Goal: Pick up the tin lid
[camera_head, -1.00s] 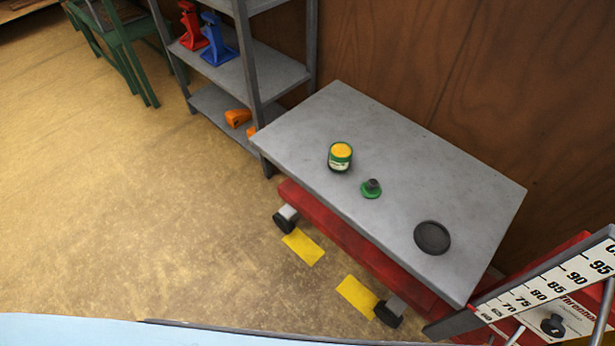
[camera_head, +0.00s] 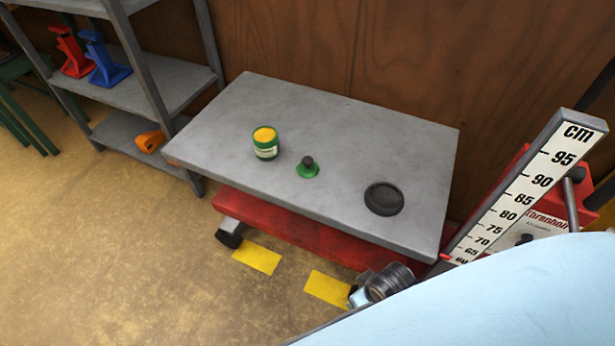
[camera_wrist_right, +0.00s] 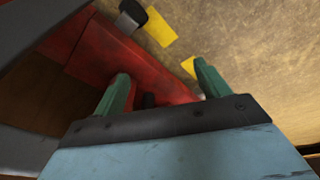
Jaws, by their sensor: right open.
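The tin lid (camera_head: 308,169) is a small green disc with a dark knob on top. It lies on the grey lift table (camera_head: 335,118) in the head view. The open green tin (camera_head: 265,145), with a pale label and yellow contents, stands to its left. My right gripper (camera_wrist_right: 160,78) shows in the right wrist view with its two green fingers spread and nothing between them. It is over the red base and floor, away from the lid, and the lid does not show in that view. My left gripper is not in view.
A dark round dish (camera_head: 384,199) lies right of the lid. A centimetre scale (camera_head: 530,190) on a red stand rises at the table's right end. A grey shelf (camera_head: 165,85) with red and blue jack stands is at left. The wooden wall is close behind the table.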

